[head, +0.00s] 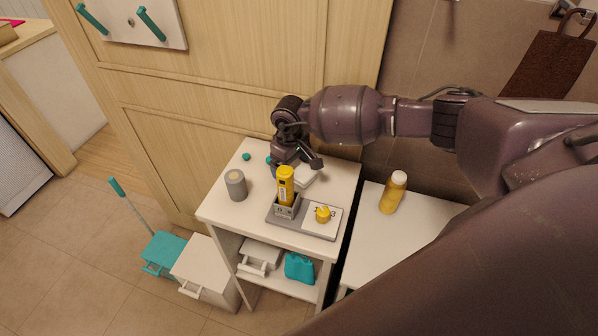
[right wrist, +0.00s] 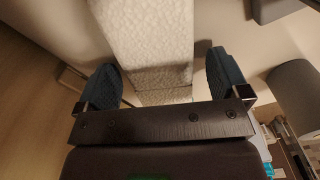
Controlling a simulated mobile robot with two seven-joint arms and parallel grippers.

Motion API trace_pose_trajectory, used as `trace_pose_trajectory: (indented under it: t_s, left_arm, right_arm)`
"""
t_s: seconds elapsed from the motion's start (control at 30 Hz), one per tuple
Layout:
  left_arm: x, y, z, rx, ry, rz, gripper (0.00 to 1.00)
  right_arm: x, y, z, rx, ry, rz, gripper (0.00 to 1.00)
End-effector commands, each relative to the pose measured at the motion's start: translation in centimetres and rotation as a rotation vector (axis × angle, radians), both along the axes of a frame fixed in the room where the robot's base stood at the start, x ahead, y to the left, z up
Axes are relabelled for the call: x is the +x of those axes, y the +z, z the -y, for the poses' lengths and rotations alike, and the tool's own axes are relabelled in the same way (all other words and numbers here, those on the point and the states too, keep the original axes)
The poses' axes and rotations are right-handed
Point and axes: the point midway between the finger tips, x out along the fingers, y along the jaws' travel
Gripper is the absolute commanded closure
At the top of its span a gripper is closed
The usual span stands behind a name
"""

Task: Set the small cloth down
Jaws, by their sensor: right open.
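In the right wrist view the cloth (right wrist: 150,45) is a textured white block between the two dark blue fingers. My right gripper (head: 297,165) points down over it. Its fingers (right wrist: 163,82) stand apart, one on each side of the cloth, with a visible gap on the right side. I cannot tell whether the left finger touches it. My left gripper is not in view.
A grey canister (head: 237,186) stands to the left. A grey tray (head: 287,222) in front holds a yellow bottle (head: 285,185) and a small yellow item (head: 323,214). A yellow bottle with a pale cap (head: 392,194) stands on the white surface at right. A wooden panel rises behind.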

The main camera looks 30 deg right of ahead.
Motion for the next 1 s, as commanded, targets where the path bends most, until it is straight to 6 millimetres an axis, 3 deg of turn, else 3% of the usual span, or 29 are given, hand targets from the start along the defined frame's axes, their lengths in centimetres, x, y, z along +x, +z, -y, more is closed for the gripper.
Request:
trace_pose_trajectory:
  t_s: [0.23, 0.6, 0.87, 1.0]
  left_arm:
    - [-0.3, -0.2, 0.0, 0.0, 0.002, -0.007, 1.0]
    - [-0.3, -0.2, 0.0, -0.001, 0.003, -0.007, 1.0]
    - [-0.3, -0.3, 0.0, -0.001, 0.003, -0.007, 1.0]
    - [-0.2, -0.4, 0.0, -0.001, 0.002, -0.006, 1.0]
  right_arm:
    - [0.0, -0.2, 0.0, 0.0, 0.0, 0.001, 0.06]
    - [0.0, -0.1, 0.0, 0.0, 0.0, 0.001, 0.63]
    - [0.0, 0.1, 0.0, -0.001, 0.0, 0.001, 0.65]
    - [0.1, 1.2, 0.0, -0.001, 0.001, 0.003, 0.65]
